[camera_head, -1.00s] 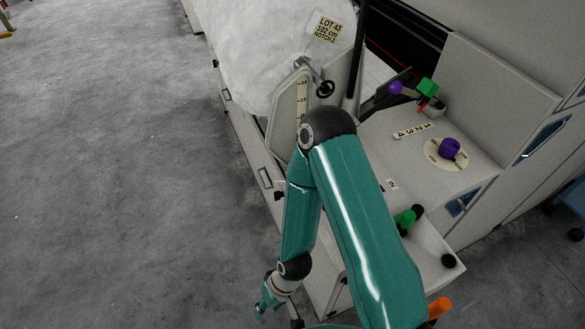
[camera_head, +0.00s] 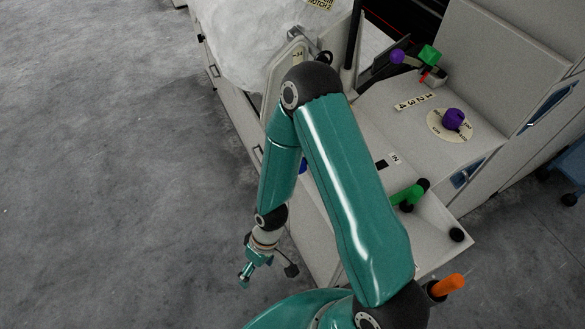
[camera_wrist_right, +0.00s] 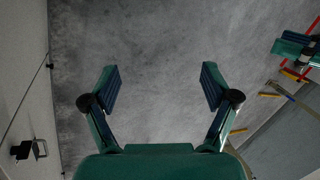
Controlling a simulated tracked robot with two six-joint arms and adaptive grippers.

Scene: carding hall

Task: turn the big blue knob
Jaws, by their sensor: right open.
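A small blue patch (camera_head: 303,167) shows between my upper arm links on the machine's front in the head view. It may be the big blue knob, but my arm hides most of it. My right gripper (camera_head: 268,272) hangs over the floor in front of the machine, left of the low shelf, apart from the patch. In the right wrist view my right gripper (camera_wrist_right: 160,82) is open and empty, with bare floor between its fingers. No blue knob shows there.
A purple knob (camera_head: 453,119) sits on a round dial on the machine's top. A green handle (camera_head: 410,196) and orange handle (camera_head: 449,285) are at the right. A dark handle (camera_wrist_right: 39,149) juts from the panel at the wrist view's left. The floor at left is clear.

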